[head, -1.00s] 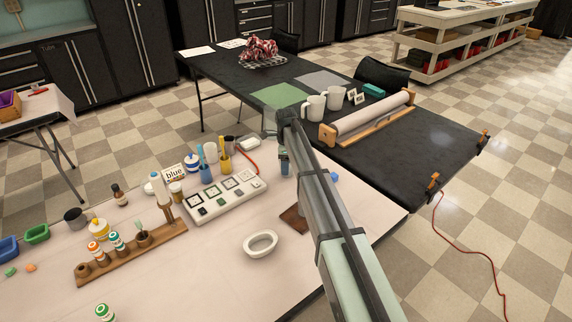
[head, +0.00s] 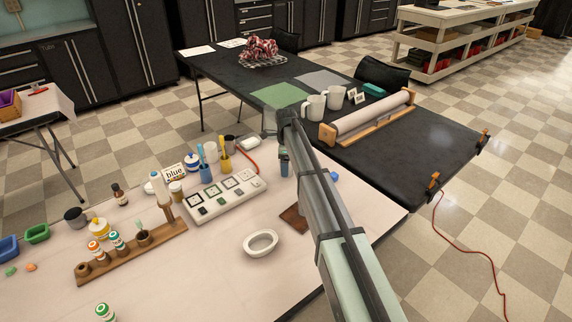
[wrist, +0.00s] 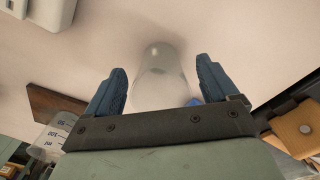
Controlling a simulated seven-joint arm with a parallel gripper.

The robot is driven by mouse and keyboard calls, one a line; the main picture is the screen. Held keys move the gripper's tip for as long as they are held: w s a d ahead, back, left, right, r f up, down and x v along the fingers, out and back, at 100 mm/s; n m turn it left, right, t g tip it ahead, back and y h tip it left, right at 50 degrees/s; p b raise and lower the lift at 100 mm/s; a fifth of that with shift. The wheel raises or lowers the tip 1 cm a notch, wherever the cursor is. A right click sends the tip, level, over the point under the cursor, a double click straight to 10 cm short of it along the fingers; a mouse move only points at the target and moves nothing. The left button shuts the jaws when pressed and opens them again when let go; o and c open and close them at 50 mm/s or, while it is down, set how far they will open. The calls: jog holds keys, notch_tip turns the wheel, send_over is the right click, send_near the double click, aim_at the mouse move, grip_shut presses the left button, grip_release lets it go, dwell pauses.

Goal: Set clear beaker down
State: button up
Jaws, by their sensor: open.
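In the wrist view, a clear, colourless beaker (wrist: 160,78) is between the two blue fingers of my gripper (wrist: 161,74). The fingers are spread, with a visible gap on each side of the beaker. The pale tabletop (wrist: 235,30) is behind it. I cannot tell from this view whether its base fully rests on the table. In the head view, my gripper (head: 284,160) is above the pale table's far right part, and the arm hides most of it. I cannot make out the beaker there.
A graduated clear vessel (wrist: 55,132) and a brown board (wrist: 55,104) are left of the fingers in the wrist view. The dark table (head: 400,170) lies beyond.

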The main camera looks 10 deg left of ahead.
notch_tip(320, 180, up, 12)
dwell(0.5)
